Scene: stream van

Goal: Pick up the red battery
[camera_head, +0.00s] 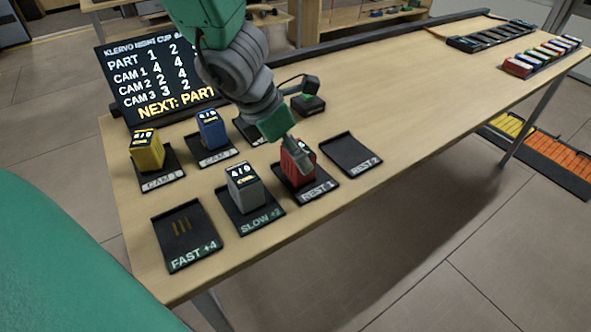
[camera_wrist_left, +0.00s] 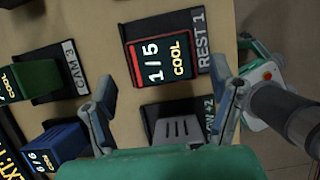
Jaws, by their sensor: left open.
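The red battery (camera_head: 290,173) stands on the REST 1 pad (camera_head: 318,192) on the wooden table. In the left wrist view its top (camera_wrist_left: 160,63) reads 1/5 COOL. My left gripper (camera_head: 302,150) comes down from the top of the head view and partly covers the battery. In the left wrist view my left gripper's fingers (camera_wrist_left: 166,105) are spread wide and empty, with the battery ahead of the gap between them. I cannot tell how far the fingertips are from it. My right gripper is not in view.
A grey battery (camera_head: 244,190) stands on the SLOW +2 pad beside the red one. Yellow (camera_head: 147,151) and blue (camera_head: 211,130) batteries stand on CAM pads. The REST 2 pad (camera_head: 350,153) and FAST +4 pad (camera_head: 186,238) are empty. A scoreboard (camera_head: 150,85) stands behind.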

